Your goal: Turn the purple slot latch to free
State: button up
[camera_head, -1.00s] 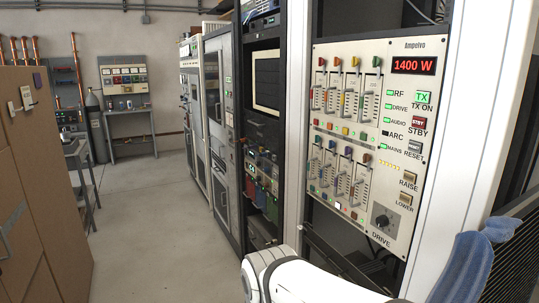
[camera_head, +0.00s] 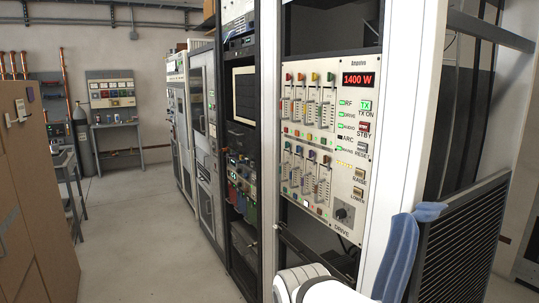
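The amplifier panel (camera_head: 325,140) stands in the rack at the right, with two rows of slot levers with coloured tips. My gripper is out of view. Only a white link of my arm shows at the bottom, in front of the rack's foot.
A blue padded piece (camera_head: 399,250) and a dark slatted panel (camera_head: 460,235) stand at the lower right. More racks (camera_head: 200,130) line the aisle. A brown cabinet (camera_head: 35,200) stands at the left. The grey floor (camera_head: 150,230) between is clear.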

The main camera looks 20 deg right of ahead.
aim_at(312, 154)
jog(key=z, duration=0.2)
jog(key=i, duration=1)
jog(key=z, duration=0.05)
